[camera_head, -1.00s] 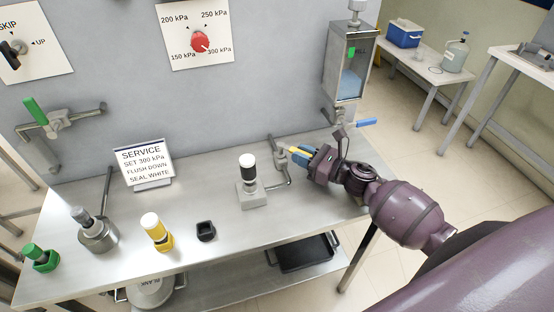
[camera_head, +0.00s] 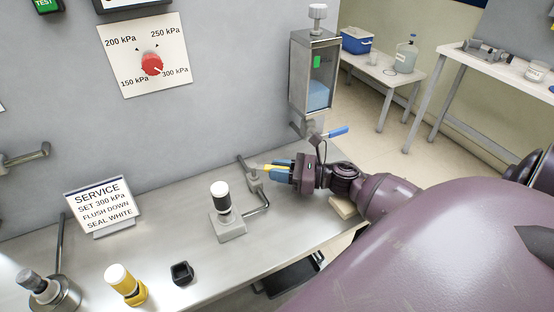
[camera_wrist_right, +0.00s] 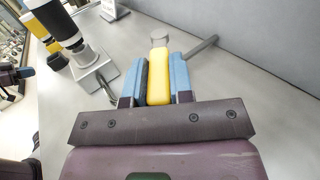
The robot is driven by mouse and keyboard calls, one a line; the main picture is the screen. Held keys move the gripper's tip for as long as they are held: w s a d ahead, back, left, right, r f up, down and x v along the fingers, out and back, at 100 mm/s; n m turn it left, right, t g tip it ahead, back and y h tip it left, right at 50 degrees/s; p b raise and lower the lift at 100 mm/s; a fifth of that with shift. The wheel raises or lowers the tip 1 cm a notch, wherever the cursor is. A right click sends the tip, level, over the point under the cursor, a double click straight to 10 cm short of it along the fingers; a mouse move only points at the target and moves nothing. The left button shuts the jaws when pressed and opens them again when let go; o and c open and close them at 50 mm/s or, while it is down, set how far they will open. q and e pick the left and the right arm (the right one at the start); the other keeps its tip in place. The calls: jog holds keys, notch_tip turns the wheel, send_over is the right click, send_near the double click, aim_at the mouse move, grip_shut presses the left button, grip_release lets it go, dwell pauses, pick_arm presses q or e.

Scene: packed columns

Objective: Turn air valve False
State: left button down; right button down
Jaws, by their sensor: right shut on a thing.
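The air valve is a small grey pipe fitting (camera_head: 255,180) on the steel bench, behind the white-capped bottle, with a yellow handle (camera_head: 264,167). My right gripper (camera_head: 279,170) has its blue fingers on either side of this yellow handle and is shut on it. In the right wrist view the yellow handle (camera_wrist_right: 158,77) lies between the blue fingers (camera_wrist_right: 157,82), pointing toward the grey valve body (camera_wrist_right: 159,40). The fingers hide part of the handle's sides. My left gripper cannot be made out in the head view.
A black-and-white bottle on a grey block (camera_head: 229,228) stands left of the valve. A tank (camera_head: 315,75) with a blue-handled valve (camera_head: 338,132) hangs behind my right wrist. A yellow bottle (camera_head: 125,285), a black cup (camera_head: 182,273) and a service sign (camera_head: 103,208) stand farther left.

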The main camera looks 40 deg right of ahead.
jog(key=c, duration=1.1)
grip_release()
jog(key=shift+c, duration=0.2)
jog(key=shift+o, duration=0.7)
pick_arm(q)
jog(key=shift+s+f, duration=0.15)
jog(key=shift+s, duration=0.1)
pick_arm(e)
jog(key=b+v, duration=0.1)
jog(key=v, duration=0.8)
jog(key=shift+s+d+f, duration=0.1)
jog(key=shift+s, duration=0.1)
pick_arm(q)
jog(key=shift+f, duration=0.85)
pick_arm(e)
jog(key=shift+s+d, duration=0.45)
jog(key=shift+s, duration=0.1)
jog(key=shift+c, duration=0.3)
